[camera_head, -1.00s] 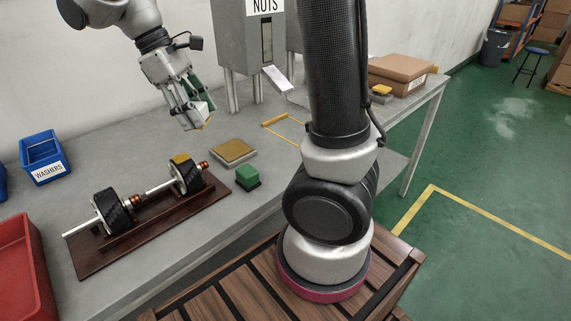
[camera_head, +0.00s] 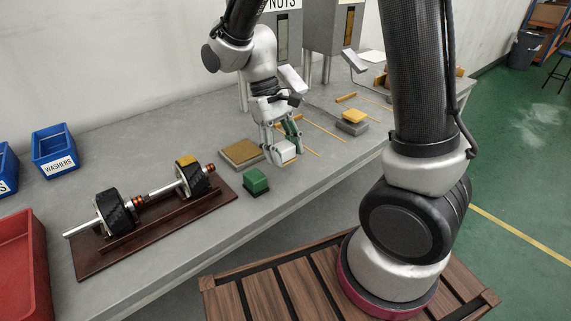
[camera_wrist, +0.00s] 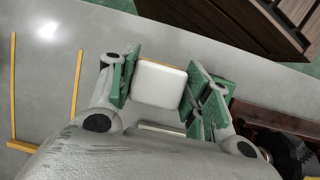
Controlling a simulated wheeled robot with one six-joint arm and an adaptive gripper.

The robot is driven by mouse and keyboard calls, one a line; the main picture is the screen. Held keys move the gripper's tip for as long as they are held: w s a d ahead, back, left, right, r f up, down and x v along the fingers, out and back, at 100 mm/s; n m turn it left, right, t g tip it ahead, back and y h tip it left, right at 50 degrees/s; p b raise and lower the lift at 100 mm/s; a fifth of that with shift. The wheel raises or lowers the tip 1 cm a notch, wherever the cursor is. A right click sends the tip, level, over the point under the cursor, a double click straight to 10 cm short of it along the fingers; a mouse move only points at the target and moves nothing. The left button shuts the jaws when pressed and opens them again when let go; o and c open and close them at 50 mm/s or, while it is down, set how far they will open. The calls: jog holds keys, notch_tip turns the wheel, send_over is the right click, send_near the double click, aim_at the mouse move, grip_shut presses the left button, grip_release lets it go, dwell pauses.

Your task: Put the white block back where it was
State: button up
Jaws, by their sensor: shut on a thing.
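The white block (camera_head: 286,153) is between the fingers of my gripper (camera_head: 280,146), over the grey table near its front edge. In the wrist view the white block (camera_wrist: 158,83) shows its pale top, with the green finger pads of my gripper (camera_wrist: 157,88) on either side. My gripper is shut on it. I cannot tell whether the block touches the table. Yellow outlines (camera_head: 324,131) are marked on the table to the right of the block; one also shows at the left of the wrist view (camera_wrist: 76,85).
A yellow block (camera_head: 353,116) sits on a grey base at the right. A dark wooden board (camera_head: 160,228) holds shaft parts. Blue bins (camera_head: 54,150) and a red bin (camera_head: 24,265) are left. Grey dispensers stand behind.

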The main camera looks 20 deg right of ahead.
jog(key=shift+f, duration=2.15)
jog(key=o, duration=1.2)
jog(key=shift+f, duration=0.1)
jog(key=shift+o, duration=0.2)
jog(key=v, duration=1.2)
jog(key=s+d+r+m+t+y, duration=0.1)
jog(key=s+d+r+t, duration=0.3)
jog(key=s+d, duration=0.3)
jog(key=s+d+r+m+t+y, duration=0.1)
jog(key=s+d+r+t, duration=0.3)
jog(key=s+d, duration=0.4)
jog(key=shift+d+r+m, duration=0.7)
jog(key=shift+d, duration=0.25)
jog(key=shift+s, duration=0.1)
